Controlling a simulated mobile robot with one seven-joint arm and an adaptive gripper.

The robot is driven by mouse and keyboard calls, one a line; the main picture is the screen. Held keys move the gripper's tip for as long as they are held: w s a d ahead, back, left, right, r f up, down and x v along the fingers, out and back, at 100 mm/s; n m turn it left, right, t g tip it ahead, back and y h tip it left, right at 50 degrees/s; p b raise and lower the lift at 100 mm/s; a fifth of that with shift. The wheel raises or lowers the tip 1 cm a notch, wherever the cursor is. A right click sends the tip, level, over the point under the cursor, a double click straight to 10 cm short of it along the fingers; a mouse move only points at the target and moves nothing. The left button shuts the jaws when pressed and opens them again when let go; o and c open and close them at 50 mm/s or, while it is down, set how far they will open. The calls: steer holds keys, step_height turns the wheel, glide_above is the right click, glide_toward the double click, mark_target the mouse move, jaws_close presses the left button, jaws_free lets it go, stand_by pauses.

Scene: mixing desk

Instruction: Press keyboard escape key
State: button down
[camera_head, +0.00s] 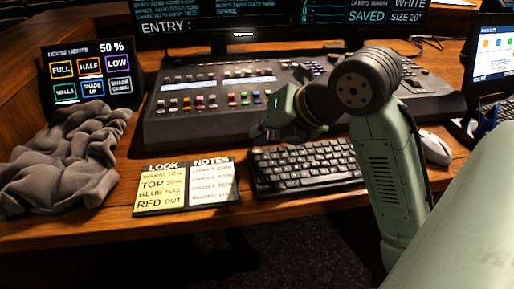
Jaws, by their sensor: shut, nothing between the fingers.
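The black keyboard (312,172) lies on the wooden desk in the middle of the view, near the front edge. Its escape key (257,154) is at the far left corner of the keys; at this size its label cannot be read. My gripper (264,133) is shut and empty. It appears above and just behind the keyboard's far left corner, in front of the mixing console. Whether the fingertips touch anything cannot be told. My arm hides part of the keyboard's right end.
The mixing console (215,98) stands behind the keyboard. A LOOK/NOTES card (187,187) lies left of it, with a grey cloth (62,163) and a lighting touch panel (91,72) further left. A white mouse (434,150) is to the right.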

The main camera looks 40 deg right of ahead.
mark_target(260, 150)
steer(key=shift+r+p, duration=1.75)
steer(key=shift+r, duration=0.75)
